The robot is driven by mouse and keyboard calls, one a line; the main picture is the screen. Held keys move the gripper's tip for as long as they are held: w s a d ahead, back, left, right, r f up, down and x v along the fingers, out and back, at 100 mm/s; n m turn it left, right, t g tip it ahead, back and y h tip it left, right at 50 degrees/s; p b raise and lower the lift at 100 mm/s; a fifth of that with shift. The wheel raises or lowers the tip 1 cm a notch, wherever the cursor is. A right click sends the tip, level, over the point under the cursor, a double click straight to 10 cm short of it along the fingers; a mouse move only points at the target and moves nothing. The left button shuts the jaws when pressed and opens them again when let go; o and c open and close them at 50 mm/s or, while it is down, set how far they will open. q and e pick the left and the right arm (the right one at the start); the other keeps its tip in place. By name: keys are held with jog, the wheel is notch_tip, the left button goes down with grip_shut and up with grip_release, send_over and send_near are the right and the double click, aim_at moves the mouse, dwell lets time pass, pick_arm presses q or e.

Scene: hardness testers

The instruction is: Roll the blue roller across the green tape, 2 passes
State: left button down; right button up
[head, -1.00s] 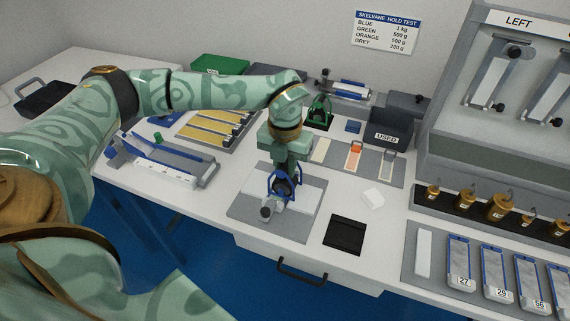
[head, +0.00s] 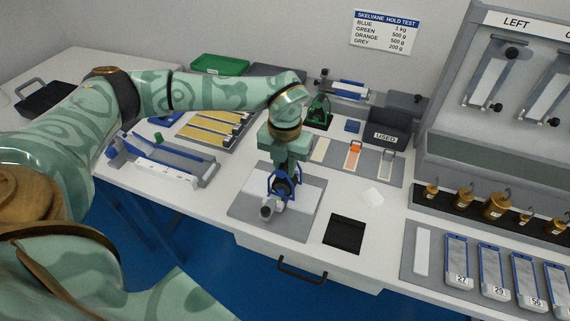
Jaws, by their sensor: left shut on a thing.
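My left gripper (head: 284,166) points down over the grey plate and is shut on the blue roller (head: 271,186). The roller's blue frame and dark wheel are low over, or on, a pale panel (head: 303,197) lying on the grey plate (head: 290,229); I cannot tell whether the wheel touches. A small grey cylindrical part (head: 267,212) is in front of the wheel. No green tape can be made out on the panel; the roller and gripper cover part of it. A small green piece (head: 158,138) sits on the blue-and-white fixture at left. My right gripper is not in view.
A green-framed roller (head: 319,113) stands behind, near the dark USED box (head: 386,127). Brass weights (head: 496,206) and numbered panels (head: 489,262) are at right.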

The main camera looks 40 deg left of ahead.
pick_arm(q)
jog(key=shift+f, duration=0.25)
dwell(0.8)
dwell(1.7)
